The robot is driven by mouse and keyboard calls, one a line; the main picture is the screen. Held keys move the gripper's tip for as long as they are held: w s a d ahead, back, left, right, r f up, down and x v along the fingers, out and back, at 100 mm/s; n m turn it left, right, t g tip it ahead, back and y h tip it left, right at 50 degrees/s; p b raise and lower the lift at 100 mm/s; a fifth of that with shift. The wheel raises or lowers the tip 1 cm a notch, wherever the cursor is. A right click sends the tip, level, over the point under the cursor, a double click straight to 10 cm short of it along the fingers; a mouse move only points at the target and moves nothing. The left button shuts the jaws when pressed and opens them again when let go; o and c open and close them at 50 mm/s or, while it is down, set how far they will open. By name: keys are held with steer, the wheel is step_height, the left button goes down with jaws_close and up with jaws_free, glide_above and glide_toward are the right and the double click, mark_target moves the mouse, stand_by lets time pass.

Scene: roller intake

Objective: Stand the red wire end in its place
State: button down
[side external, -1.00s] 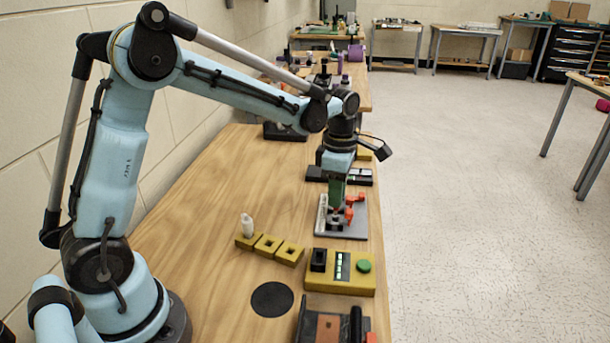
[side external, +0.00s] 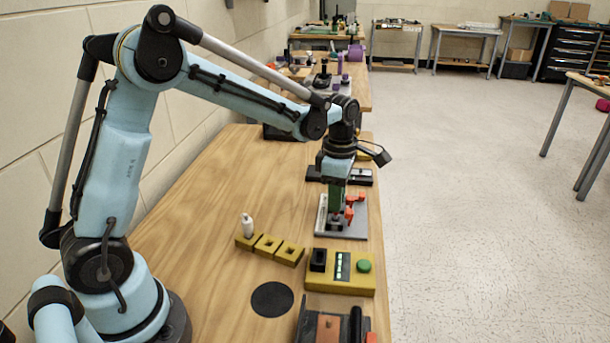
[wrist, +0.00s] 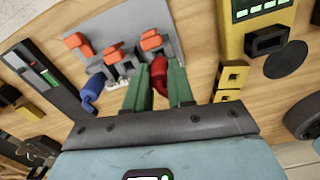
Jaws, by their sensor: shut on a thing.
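The red wire end (wrist: 159,76) is between the green fingers of my gripper (wrist: 159,88) in the wrist view. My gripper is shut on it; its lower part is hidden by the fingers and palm. In the side view my gripper (side external: 337,203) is low over the grey plate (side external: 357,230), and the red wire end cannot be made out clearly there. A blue wire end (wrist: 92,88) lies left of the fingers in the wrist view.
A yellow strip with square openings (side external: 268,246) holds a white peg (side external: 247,226). A yellow box with a green button (side external: 340,284) stands in front of the plate. A black disc (side external: 272,299) lies on the wooden table, which is clear to the left.

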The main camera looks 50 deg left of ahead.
steer(key=shift+f, duration=0.8)
steer(key=c, duration=1.3)
jaws_free()
steer(key=shift+r, duration=0.2)
steer(key=shift+r, duration=1.35)
steer(key=shift+o, duration=0.2)
steer(key=o, duration=0.5)
